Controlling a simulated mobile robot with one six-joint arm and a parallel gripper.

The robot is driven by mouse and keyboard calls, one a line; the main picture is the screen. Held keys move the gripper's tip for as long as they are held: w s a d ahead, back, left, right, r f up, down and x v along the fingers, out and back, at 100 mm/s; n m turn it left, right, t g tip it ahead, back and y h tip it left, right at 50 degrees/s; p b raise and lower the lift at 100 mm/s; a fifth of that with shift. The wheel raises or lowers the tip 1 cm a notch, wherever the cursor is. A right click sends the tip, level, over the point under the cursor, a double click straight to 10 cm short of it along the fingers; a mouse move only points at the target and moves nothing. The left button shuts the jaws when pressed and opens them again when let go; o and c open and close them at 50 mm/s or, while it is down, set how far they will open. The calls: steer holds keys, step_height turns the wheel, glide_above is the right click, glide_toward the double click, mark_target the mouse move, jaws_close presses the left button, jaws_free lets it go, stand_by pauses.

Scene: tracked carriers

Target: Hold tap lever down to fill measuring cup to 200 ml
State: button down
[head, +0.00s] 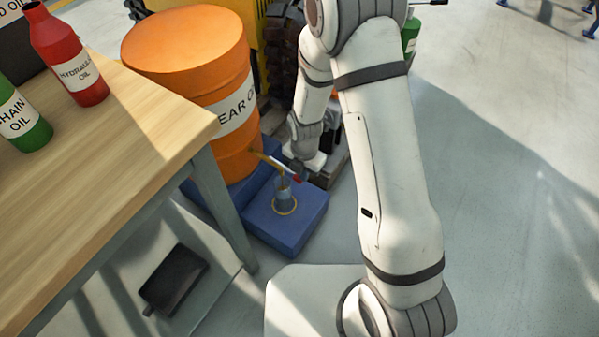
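The orange gear oil drum (190,85) stands behind the wooden table. A brass tap (266,159) sticks out low on its right side.
The wooden table (110,150) fills the left, with red (70,55) and green (22,120) oil bottles on it. The blue block (305,215) sits beside the table leg. A black tray (175,280) lies below the table. Open floor (500,200) is at right.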

steer(key=s+d+r+p, duration=0.2)
steer(key=d+r+p, duration=0.1)
steer(key=r, duration=0.7)
steer(key=shift+s+d+r+p, duration=0.15)
steer(key=shift+s+d+p, duration=0.15)
steer(key=shift+d, duration=0.2)
steer(key=shift+r, duration=0.1)
steer(key=s+d+r+m+t+p, duration=0.1)
steer(key=s+d+r+m+p, duration=0.2)
steer(key=r+m+p, duration=0.5)
steer(key=s+d+r+m+p, duration=0.4)
steer(key=r+m+p, duration=0.5)
steer(key=r, duration=1.7)
steer(key=s+d+r+m+t+p, duration=0.1)
steer(key=s+d+r+m+p, duration=0.2)
steer(key=r+m+p, duration=0.6)
step_height(320, 180, up, 8)
steer(key=s+m, duration=0.2)
steer(key=m, duration=0.1)
steer(key=shift+s+d+m+t, duration=0.3)
steer(key=shift+s+d, duration=0.05)
steer(key=shift+s, duration=0.05)
